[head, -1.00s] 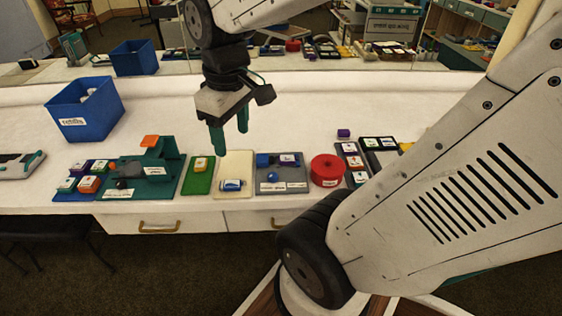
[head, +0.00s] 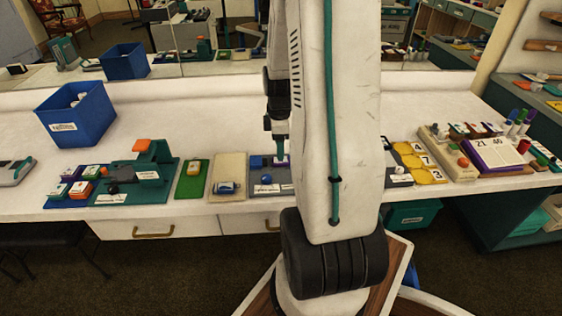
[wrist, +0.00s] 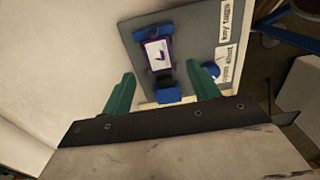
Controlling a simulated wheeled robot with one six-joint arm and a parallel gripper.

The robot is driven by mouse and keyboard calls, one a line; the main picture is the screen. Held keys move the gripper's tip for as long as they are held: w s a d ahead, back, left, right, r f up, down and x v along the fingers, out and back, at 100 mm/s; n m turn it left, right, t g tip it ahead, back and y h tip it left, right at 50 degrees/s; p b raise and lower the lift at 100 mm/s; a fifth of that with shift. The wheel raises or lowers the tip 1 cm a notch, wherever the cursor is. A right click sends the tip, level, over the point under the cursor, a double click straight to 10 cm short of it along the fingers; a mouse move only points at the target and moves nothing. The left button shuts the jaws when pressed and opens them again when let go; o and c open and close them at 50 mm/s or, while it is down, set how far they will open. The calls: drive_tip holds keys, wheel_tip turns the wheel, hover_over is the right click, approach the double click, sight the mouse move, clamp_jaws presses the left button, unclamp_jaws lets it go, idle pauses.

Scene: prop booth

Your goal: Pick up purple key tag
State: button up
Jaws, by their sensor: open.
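The purple key tag (wrist: 159,54) shows in the wrist view, with a white label on its face, lying on a grey tray (wrist: 193,42) marked "key tags". Blue pieces show at its upper and lower ends. My gripper (wrist: 162,88) is open, its two teal fingers spread on either side of the lower blue piece, with the tag ahead between them. The fingers touch nothing that I can make out. In the head view my gripper (head: 282,150) is over the back of the grey tray (head: 264,189), and my arm hides most of that tray's right side.
A blue ball (wrist: 211,70) sits on the tray beside the right finger. In the head view a cream board (head: 229,174) and a green board (head: 193,181) lie to the left. A blue bin (head: 76,118) stands farther left. The white counter behind is clear.

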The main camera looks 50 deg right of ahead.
wheel_tip(320, 180, down, 5)
drive_tip(key=shift+w+f, duration=0.1)
drive_tip(key=c, duration=1.1)
drive_tip(key=shift+c, duration=0.2)
drive_tip(key=shift+r, duration=0.2)
